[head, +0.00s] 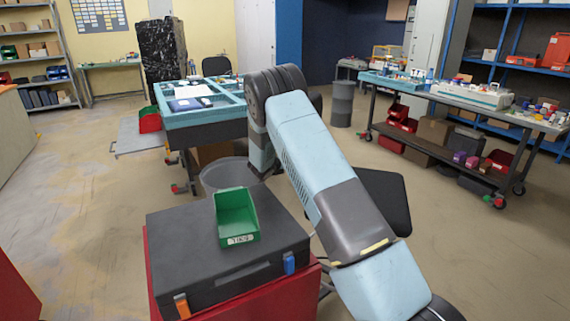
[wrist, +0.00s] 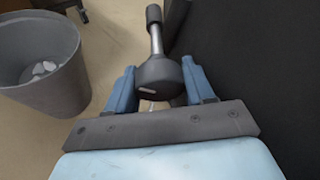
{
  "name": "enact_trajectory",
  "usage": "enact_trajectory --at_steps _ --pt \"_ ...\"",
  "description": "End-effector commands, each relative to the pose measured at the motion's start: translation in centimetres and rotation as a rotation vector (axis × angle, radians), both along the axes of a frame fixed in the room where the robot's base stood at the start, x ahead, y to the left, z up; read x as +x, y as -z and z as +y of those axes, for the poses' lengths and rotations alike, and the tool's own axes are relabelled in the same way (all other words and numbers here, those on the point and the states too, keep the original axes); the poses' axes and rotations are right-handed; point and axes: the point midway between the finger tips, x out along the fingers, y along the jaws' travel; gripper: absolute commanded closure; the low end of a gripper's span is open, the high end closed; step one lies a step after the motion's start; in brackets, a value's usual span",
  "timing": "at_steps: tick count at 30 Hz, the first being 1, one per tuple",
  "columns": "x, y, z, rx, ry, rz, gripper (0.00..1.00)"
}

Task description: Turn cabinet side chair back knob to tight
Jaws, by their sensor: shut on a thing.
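In the wrist view a dark rounded knob (wrist: 158,80) sits between the two blue-grey fingers of my gripper (wrist: 160,84), which is shut on it. The knob has a small pale mark on its face. A shiny metal rod (wrist: 156,40) runs from it up to a black end piece (wrist: 154,14). A black panel (wrist: 285,70) fills the right side close to my gripper; I cannot tell whether it is the chair back. In the head view a black chair part (head: 387,200) shows partly behind my arm. My gripper and the knob are hidden in that view.
A grey waste bin (wrist: 40,65) stands left of my gripper, with white scraps inside. In the head view a black case (head: 190,260) carries a green bin (head: 237,222). A blue-topped workbench (head: 205,120) stands behind. Open floor lies to the left and right.

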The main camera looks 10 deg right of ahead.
Motion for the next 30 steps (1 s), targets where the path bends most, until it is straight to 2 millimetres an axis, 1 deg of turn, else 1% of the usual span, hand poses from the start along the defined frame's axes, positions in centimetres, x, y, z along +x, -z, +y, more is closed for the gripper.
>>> enact_trajectory --at_steps 1,2,3,9,10,22,30 --pt "-0.18 0.56 0.14 0.003 -0.002 0.009 0.78" --pt "-0.18 0.56 0.14 0.003 -0.003 0.01 0.78" --pt "-0.18 0.56 0.14 0.003 -0.003 0.01 0.45" --pt "-0.12 0.35 0.09 0.002 -0.002 0.006 0.26" --pt "-0.11 0.32 0.09 0.001 -0.002 0.005 0.25" --pt "-0.02 0.1 -0.04 -0.024 0.001 0.016 0.25" --pt "-0.02 0.12 -0.09 -0.171 0.001 0.1 0.25"
